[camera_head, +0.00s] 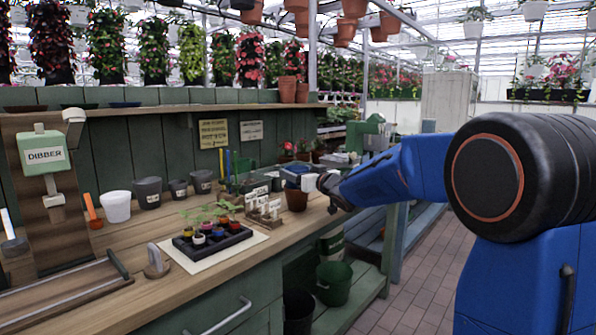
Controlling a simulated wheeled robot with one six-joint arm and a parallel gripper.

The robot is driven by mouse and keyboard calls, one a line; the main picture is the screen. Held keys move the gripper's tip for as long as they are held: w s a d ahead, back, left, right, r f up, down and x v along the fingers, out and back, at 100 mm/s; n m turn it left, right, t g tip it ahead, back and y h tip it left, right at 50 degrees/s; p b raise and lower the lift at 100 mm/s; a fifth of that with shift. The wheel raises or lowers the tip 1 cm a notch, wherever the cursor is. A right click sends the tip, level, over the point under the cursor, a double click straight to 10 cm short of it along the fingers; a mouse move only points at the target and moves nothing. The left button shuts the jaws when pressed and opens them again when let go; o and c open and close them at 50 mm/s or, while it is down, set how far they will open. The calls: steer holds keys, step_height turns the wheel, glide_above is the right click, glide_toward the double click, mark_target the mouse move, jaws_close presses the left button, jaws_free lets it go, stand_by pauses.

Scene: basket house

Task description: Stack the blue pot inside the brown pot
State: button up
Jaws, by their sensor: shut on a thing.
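The blue pot (295,169) is small in the picture, at the far right part of the workbench. My gripper (309,182) reaches in from the right and is shut on it. The brown pot (296,201) stands upright on the bench near its right edge, directly below the blue pot and my gripper in the picture. The gripper hides part of both pots. I cannot tell whether the blue pot touches the brown pot's rim or how deep it sits.
A black seedling tray (213,247) on a pale sheet and a rack of white labels (263,211) stand left of the brown pot. White (116,206) and dark pots (149,192) line the back. A green bucket (334,283) sits below. The bench's front middle is clear.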

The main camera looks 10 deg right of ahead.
steer(key=o, duration=1.2)
steer(key=shift+c, duration=0.2)
steer(key=v, duration=1.7)
steer(key=shift+s, duration=0.2)
steer(key=shift+d, duration=0.1)
